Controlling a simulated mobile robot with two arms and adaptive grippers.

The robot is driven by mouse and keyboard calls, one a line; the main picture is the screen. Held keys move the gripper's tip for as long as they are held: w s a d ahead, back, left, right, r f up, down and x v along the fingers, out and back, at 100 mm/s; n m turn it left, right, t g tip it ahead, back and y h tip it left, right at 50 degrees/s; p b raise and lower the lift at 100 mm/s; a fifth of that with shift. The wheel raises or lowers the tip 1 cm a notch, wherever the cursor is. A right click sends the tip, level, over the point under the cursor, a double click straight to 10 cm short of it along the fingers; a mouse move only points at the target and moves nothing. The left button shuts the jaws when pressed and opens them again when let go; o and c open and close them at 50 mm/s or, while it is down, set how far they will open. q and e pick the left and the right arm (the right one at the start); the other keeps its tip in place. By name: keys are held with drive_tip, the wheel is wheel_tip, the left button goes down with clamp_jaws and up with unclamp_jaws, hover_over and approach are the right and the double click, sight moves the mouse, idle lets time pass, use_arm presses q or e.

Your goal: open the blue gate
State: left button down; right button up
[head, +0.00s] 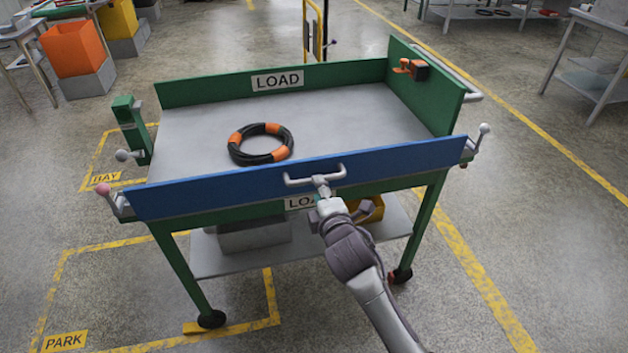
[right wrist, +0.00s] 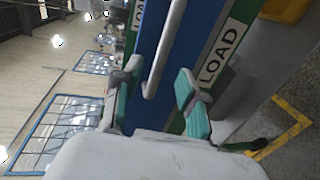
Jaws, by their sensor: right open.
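The blue gate (head: 230,188) is the long front panel of a green cart and stands upright. A pale bar handle (head: 314,179) sits at its middle. The gate (right wrist: 152,40) and handle (right wrist: 168,45) also show in the right wrist view. My right gripper (head: 325,200) is at the handle, in front of the gate. In the right wrist view its teal-padded fingers (right wrist: 158,92) are apart, with the handle's lower end between them in the picture; I cannot tell whether they touch it. A pink-knobbed lever (head: 108,194) and a white-knobbed lever (head: 480,135) sit at the gate's ends. My left gripper is out of view.
A black and orange hose ring (head: 260,144) lies on the grey cart bed (head: 350,120). An orange clamp-like part (head: 411,69) is on the right wall. A lower shelf (head: 300,255) holds a grey box and a yellow bin.

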drive_tip(key=x, duration=0.5)
drive_tip(key=shift+w+a+f, duration=0.1)
drive_tip(key=shift+w, duration=0.2)
clamp_jaws()
